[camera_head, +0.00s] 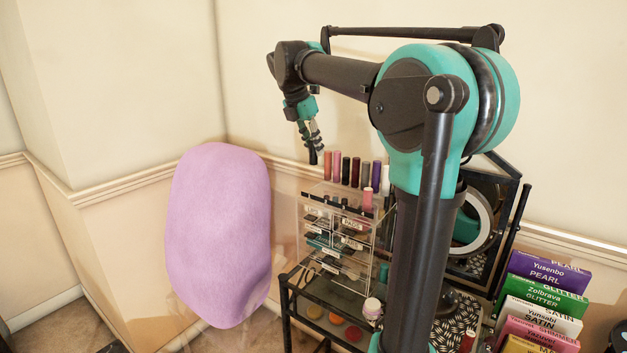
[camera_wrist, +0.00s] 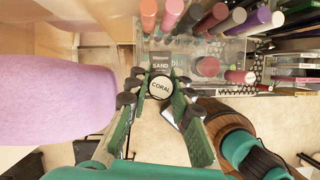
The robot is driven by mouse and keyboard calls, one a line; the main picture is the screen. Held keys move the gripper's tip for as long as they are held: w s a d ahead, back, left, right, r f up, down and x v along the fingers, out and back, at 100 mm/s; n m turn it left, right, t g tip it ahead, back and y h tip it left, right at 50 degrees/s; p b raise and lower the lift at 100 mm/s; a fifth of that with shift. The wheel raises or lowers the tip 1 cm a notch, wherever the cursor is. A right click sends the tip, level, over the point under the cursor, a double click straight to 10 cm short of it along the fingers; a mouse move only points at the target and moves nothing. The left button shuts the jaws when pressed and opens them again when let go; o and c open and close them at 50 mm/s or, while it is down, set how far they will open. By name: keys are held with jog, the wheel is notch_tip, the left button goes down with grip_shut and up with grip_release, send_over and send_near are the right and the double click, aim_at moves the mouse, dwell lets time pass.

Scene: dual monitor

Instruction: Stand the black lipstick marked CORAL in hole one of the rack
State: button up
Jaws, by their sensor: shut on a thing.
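My gripper (camera_wrist: 157,98) is shut on the black lipstick marked CORAL (camera_wrist: 160,88), whose round labelled end faces the wrist camera between the fingers. In the head view my gripper (camera_head: 311,138) points down, and the dark lipstick (camera_head: 313,157) shows below its fingertips, near the left end of the row of lipsticks. The rack is the clear stand (camera_head: 318,196) with several lipsticks upright on top. In the wrist view a black tag reading SAND (camera_wrist: 160,65) lies just beyond the held lipstick. The held lipstick's lower end and hole one are not clearly visible.
Pink (camera_head: 327,164), dark and purple lipsticks stand close together to the right of the held one. A pink lipstick (camera_head: 367,199) stands nearer the front. A round mirror (camera_head: 481,222) is at the right. A large lilac form (camera_head: 220,235) stands left of the rack.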

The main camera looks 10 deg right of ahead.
notch_tip(320, 180, down, 10)
jog(key=shift+f, duration=0.2)
jog(key=shift+f, duration=0.1)
dwell(0.3)
jog(key=o, duration=0.9)
jog(key=shift+o, duration=0.2)
jog(key=v, duration=1.2)
jog(key=shift+s, duration=0.1)
